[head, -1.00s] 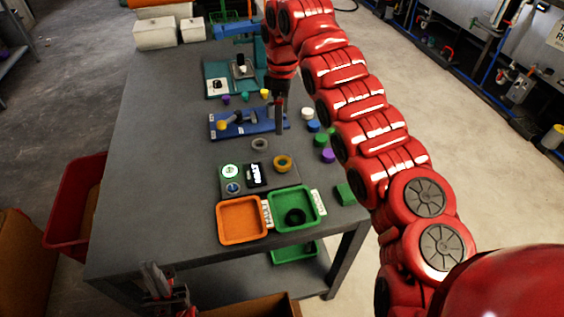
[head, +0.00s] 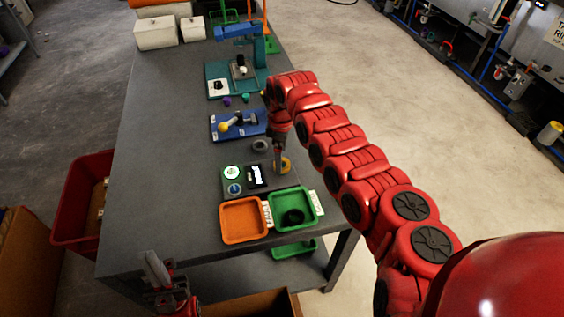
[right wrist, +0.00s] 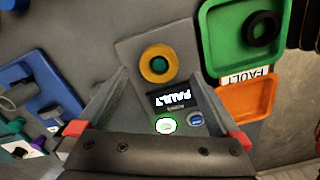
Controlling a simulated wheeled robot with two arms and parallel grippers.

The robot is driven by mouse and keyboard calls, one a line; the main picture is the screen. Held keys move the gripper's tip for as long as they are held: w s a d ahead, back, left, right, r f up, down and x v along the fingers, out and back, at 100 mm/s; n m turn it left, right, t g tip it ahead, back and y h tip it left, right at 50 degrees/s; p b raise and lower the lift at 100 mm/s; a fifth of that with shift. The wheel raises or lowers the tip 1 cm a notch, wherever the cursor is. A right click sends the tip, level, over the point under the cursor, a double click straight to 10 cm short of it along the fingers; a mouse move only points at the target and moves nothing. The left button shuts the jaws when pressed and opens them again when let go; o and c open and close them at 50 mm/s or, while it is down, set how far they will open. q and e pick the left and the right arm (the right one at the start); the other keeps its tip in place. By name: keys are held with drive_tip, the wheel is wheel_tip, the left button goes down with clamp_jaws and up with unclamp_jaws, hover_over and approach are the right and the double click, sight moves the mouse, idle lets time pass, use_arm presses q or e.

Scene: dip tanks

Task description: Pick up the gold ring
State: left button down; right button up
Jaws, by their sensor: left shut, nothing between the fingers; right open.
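The gold ring (head: 287,165) lies on the grey panel by the black display, partly hidden by my right gripper (head: 279,172) in the head view. In the right wrist view the gold ring (right wrist: 145,64) shows whole, with a teal centre. There my right gripper (right wrist: 157,82) has its fingers spread wide, with nothing between the tips; the ring appears just past them. I cannot tell the exact height above the panel. My left gripper (head: 158,272) is shut and empty, low at the table's near left corner.
The panel (right wrist: 130,47) also carries the black display (head: 254,176), a green-ringed button and a blue button. An orange tray (head: 224,231) and a green tray (head: 277,222) with a black ring stand nearer. A grey ring (head: 260,146) lies behind. The table's left side is clear.

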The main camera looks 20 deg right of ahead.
drive_tip(key=shift+w+f+p, duration=0.1)
drive_tip(key=shift+f+p, duration=0.2)
drive_tip(key=shift+f, duration=1.3)
clamp_jaws()
